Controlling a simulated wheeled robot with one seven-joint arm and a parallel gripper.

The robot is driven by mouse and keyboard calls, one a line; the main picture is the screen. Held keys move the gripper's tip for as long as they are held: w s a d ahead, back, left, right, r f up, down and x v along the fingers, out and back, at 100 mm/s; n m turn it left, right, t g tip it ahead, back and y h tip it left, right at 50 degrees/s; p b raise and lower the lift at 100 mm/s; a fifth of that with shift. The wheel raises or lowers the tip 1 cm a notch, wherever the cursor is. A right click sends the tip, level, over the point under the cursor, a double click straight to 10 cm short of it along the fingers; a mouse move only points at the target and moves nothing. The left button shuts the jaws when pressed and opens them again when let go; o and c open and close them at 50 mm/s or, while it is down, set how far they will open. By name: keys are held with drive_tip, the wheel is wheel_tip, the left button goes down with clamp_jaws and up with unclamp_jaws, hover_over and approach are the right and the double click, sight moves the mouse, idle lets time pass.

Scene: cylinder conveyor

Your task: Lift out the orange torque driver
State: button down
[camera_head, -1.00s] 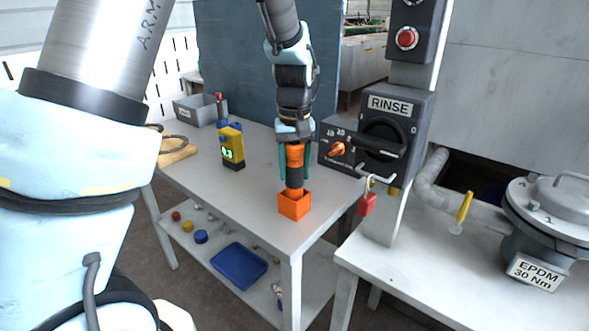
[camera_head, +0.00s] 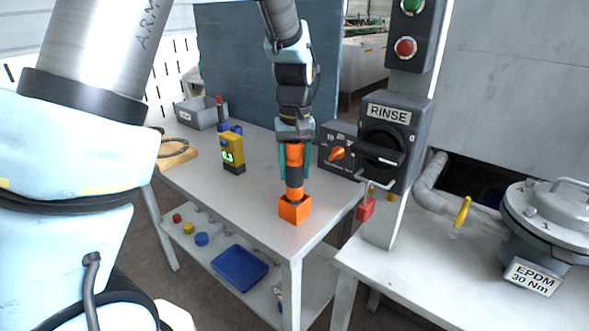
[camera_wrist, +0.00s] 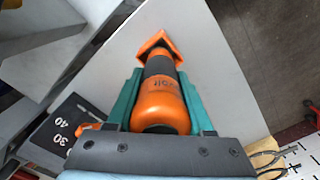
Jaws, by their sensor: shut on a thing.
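The orange torque driver (camera_head: 294,155) stands upright, with a dark band around its middle. My gripper (camera_head: 295,165) is shut on its upper part, one teal finger on each side. The lower end of the driver is at the orange square holder (camera_head: 294,211) near the table's front corner; I cannot tell how deep it still sits. In the wrist view the driver (camera_wrist: 161,103) lies between my teal fingers (camera_wrist: 160,105), with the orange holder (camera_wrist: 158,43) at its far end.
A yellow meter (camera_head: 232,151) stands left of the driver on the grey table (camera_head: 240,188). The dark dial box (camera_head: 338,152) and the RINSE switch (camera_head: 388,140) with a red padlock (camera_head: 366,208) are close on the right. A grey bin (camera_head: 197,113) stands at the back left.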

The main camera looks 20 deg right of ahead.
sight(295, 142)
drive_tip(key=shift+r+p, duration=2.35)
drive_tip(key=shift+r, duration=0.6)
